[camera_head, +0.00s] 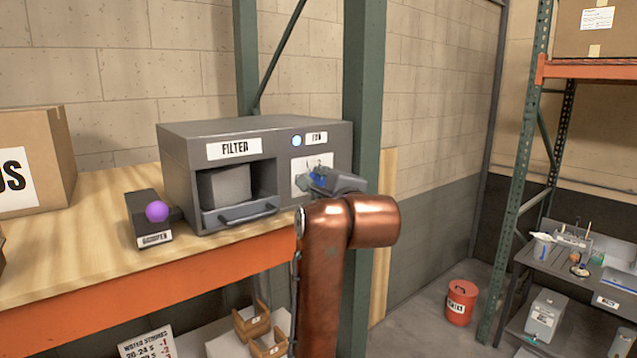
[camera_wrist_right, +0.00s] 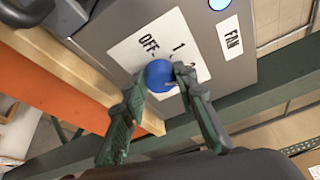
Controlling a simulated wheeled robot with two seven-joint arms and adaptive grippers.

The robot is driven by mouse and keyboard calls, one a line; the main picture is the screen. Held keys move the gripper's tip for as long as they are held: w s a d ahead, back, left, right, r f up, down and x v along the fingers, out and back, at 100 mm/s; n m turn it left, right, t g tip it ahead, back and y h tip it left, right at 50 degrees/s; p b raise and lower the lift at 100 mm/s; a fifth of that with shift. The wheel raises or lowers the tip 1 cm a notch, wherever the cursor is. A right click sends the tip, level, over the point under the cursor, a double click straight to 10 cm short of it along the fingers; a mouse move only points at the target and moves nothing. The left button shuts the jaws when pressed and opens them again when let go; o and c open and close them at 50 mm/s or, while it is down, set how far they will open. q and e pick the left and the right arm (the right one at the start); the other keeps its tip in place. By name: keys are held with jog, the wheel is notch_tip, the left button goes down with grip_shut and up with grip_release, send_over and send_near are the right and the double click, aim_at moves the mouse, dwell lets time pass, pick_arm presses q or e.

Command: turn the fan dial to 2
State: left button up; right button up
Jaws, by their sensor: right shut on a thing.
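The grey filter unit (camera_head: 280,128) stands on the wooden shelf, with a FAN label (camera_head: 317,138) and a lit blue-white lamp (camera_head: 296,141) on its right part. Below these is a white dial plate (camera_head: 299,166), mostly behind my gripper in the head view. In the right wrist view the blue fan dial (camera_wrist_right: 159,75) sits on the plate, with OFF and 1 readable; a further mark is covered by a finger. My right gripper (camera_wrist_right: 160,82) is shut on the dial, one finger on each side. Which mark the dial points to cannot be told. My left gripper is out of view.
A small dark box with a purple ball (camera_head: 156,211) stands left of the unit. A cardboard box (camera_head: 38,155) is at the far left. A green post (camera_head: 362,80) rises close by on the right. The unit's open bay has a drawer handle (camera_head: 248,214).

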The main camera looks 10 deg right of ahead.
jog(key=shift+f, duration=0.15)
jog(key=o, duration=1.2)
jog(key=shift+d, duration=0.1)
jog(key=shift+c, duration=0.2)
jog(key=s+d+r, duration=0.1)
jog(key=s, duration=1.1)
jog(key=shift+w, duration=0.1)
